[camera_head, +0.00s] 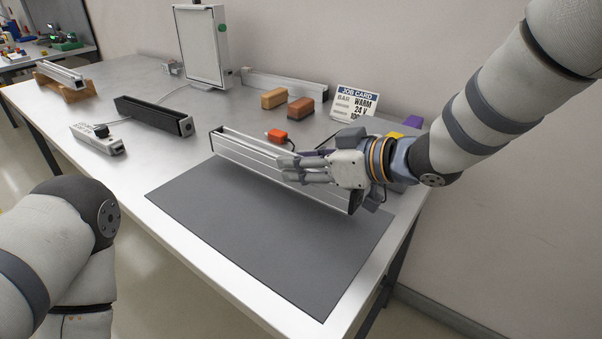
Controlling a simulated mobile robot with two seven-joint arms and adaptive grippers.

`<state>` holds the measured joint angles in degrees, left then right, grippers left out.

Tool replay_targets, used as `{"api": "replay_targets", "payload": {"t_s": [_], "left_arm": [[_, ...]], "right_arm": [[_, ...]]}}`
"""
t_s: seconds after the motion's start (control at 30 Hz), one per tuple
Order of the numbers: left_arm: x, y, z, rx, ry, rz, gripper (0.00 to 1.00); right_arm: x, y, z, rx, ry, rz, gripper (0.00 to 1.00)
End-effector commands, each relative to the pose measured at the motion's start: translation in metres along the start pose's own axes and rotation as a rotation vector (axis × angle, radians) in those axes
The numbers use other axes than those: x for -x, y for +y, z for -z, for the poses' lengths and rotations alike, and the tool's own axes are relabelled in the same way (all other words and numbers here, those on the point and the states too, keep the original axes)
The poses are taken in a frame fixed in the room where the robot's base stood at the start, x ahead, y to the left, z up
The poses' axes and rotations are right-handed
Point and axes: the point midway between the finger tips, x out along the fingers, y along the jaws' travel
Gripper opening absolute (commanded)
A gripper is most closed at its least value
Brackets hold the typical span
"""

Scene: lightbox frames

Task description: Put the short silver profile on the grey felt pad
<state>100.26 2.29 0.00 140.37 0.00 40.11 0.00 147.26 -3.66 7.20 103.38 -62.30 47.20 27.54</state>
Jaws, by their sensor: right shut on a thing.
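A silver profile (238,150) with dark end caps lies along the back edge of the grey felt pad (255,235). My right gripper (305,170) is shut on it near its right half; the fingers and wrist hide part of it. Its lower edge shows against the pad, but I cannot tell whether it touches the pad or is slightly above it. The front and middle of the pad are bare. My left arm shows at the lower left, but its gripper is out of view.
Behind the profile are an orange plug (277,135), two blocks (300,107) and a job card (355,103). A black profile (152,115), power strip (98,140), silver profile on a wooden stand (62,75), back silver profile (283,84) and upright white panel (200,47) stand farther off.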

Motion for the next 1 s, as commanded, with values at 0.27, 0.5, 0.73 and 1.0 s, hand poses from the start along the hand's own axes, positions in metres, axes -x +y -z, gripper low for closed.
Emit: {"api": "replay_targets", "payload": {"t_s": [0.27,0.5,0.73,1.0], "left_arm": [[-0.005,0.0,-0.003,0.0,-0.015,0.001,0.56],[-0.006,0.0,-0.004,0.0,-0.017,0.001,0.56],[-0.005,0.0,-0.003,0.0,-0.016,0.001,0.56],[-0.001,0.0,-0.001,0.0,-0.004,0.0,0.56]], "right_arm": [[-0.011,-0.002,-0.024,0.0,0.001,0.002,0.0],[-0.013,-0.002,-0.029,-0.001,0.001,0.002,0.0],[-0.013,-0.002,-0.029,-0.001,-0.001,0.002,0.53],[0.001,-0.001,-0.022,-0.001,0.0,-0.002,0.53]]}}
